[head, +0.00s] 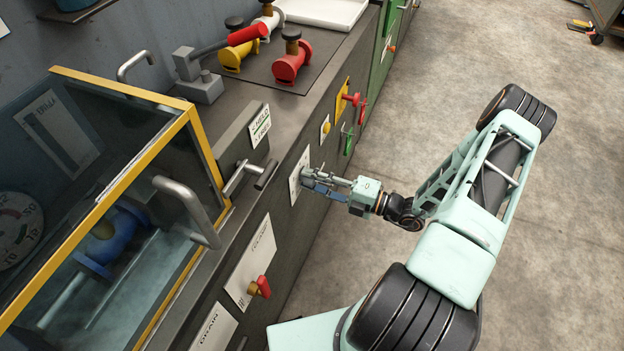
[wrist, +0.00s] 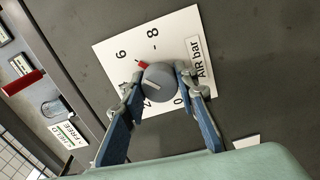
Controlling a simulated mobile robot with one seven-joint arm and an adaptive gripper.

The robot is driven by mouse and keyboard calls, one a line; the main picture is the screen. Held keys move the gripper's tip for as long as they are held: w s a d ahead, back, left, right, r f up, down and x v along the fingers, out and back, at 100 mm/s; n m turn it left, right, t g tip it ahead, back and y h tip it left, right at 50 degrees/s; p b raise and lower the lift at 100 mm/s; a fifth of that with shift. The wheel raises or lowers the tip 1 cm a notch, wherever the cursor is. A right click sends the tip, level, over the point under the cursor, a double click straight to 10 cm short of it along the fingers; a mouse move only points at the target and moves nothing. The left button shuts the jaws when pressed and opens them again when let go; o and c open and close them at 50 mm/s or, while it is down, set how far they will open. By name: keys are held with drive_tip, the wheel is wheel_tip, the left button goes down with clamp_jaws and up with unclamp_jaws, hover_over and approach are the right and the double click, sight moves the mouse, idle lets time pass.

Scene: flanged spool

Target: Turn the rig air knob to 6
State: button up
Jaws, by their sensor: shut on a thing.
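The rig air knob (wrist: 160,82) is a round grey dial on a white plate (wrist: 110,52) marked "AIR bar". The plate shows 6, 8 and 0; other figures are partly covered by my fingers. A small red mark (wrist: 143,64) shows at the knob's upper left edge, between 6 and 8. A pale line crosses the knob face. My gripper (wrist: 157,84) is shut on the knob, one finger on each side. In the head view, my gripper (head: 308,177) reaches the white plate (head: 295,180) on the bench front and hides most of the knob.
Left of the plate are a metal lever (head: 250,178) and a yellow-framed clear guard (head: 125,165). A red knob (head: 262,286) sits lower on the bench front. Yellow, red and green valves (head: 350,98) sit farther along. The floor (head: 440,60) to the right is open.

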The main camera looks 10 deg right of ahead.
drive_tip(key=o, duration=1.2)
drive_tip(key=shift+c, duration=0.2)
drive_tip(key=v, duration=1.2)
